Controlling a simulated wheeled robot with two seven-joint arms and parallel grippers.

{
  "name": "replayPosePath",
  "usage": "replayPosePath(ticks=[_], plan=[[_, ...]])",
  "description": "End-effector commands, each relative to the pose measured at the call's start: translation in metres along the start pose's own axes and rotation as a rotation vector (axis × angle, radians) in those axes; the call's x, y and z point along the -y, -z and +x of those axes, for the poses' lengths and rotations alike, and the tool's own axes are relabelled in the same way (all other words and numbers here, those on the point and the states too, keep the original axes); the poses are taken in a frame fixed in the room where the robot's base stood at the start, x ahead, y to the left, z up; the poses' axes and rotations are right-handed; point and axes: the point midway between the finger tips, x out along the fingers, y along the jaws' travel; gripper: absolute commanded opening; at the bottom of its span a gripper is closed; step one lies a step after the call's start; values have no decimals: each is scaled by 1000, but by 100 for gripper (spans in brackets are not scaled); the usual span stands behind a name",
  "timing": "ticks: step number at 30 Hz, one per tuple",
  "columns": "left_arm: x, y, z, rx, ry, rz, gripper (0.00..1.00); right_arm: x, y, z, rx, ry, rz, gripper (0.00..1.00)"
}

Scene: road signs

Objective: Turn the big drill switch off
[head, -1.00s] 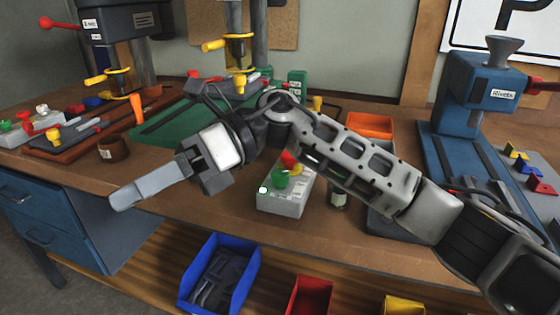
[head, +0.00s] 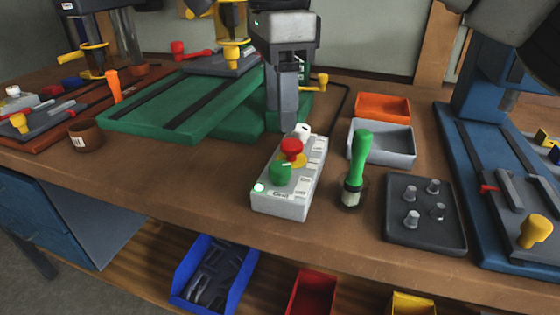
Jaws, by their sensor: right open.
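A light grey switch box (head: 281,205) sits on the bench in front of the green-based drill (head: 160,112). On its top are a green knob (head: 280,174), a red button (head: 291,147) on a yellow plate, and a lit pale green lamp (head: 259,188) at the near corner. A white part (head: 302,130) shows at its far end. My right gripper (head: 289,122) points down over the far end of the box, just behind the red button. It is open and holds nothing; its fingers overlap in this view. I cannot tell whether it touches the box. My left gripper is not in view.
A green-handled brush (head: 360,158) stands just right of the box. A blue press (head: 490,150) stands at right.

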Motion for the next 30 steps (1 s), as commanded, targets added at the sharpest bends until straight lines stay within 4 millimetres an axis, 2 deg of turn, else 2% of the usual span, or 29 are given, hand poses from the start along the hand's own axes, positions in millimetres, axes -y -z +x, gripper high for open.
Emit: replayPosePath(ticks=[1,6,12,18,26,29,30], plan=[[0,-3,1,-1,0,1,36,0,0,14,0,-3,-2,52],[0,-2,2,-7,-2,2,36,-1,0,49,1,-3,-1,52],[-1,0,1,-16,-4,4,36,-1,0,78,2,-2,0,52],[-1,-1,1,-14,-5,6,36,0,0,90,3,-1,1,52],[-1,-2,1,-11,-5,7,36,0,-1,91,3,0,0,52],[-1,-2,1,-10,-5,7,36,0,-1,91,3,0,0,27],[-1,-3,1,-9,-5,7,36,0,-1,91,3,0,0,16]])
